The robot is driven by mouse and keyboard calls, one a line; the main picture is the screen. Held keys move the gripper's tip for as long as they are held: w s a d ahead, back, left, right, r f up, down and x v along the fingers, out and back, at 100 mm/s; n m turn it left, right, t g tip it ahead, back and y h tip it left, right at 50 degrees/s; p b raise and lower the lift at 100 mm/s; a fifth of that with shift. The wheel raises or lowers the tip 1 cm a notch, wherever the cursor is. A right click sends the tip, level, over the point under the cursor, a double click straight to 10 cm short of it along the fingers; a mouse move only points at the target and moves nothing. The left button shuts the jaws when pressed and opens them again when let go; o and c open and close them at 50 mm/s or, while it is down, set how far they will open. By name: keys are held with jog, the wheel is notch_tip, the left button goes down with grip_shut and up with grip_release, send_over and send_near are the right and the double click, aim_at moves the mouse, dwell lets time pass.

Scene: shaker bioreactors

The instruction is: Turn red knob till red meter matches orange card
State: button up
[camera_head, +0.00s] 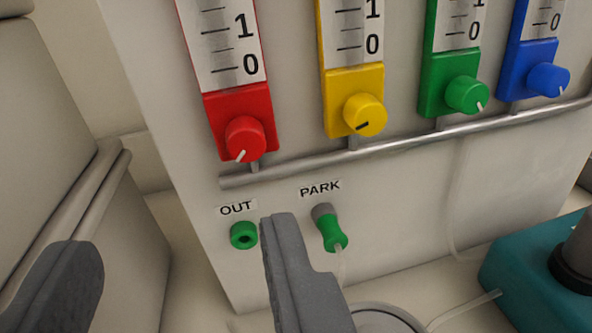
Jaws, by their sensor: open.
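The red knob (244,139) sits at the foot of the red meter (225,50) on the pale panel. Its white mark points down and to the left. Only the lower part of the red meter's scale shows, with 1 and 0; the rest is cut off at the top. No orange card is in view. My gripper (180,240) is open and empty, its two grey fingers wide apart at the bottom. The fingertips are below the knob and apart from it.
Yellow (364,115), green (467,95) and blue (547,79) knobs stand to the right. A metal pipe (400,142) runs below the knobs. Lower down are the OUT port (243,235) and the green PARK plug (329,229). A teal device (525,262) stands at lower right.

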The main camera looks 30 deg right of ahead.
aim_at(245, 150)
jog(key=shift+h, duration=0.7)
jog(key=shift+s+d+f+p+x, duration=0.15)
jog(key=shift+f+p+x, duration=0.5)
jog(key=shift+x, duration=1.55)
jog(key=shift+s+d+f+p+x, duration=0.1)
jog(key=shift+d+p+x, duration=0.2)
jog(key=shift+p+x, duration=1.4)
jog(key=shift+s+d+f+p+x, duration=0.1)
jog(key=shift+d+f+p+x, duration=0.25)
jog(key=shift+x, duration=2.4)
jog(key=shift+a, duration=0.15)
jog(key=c, duration=1)
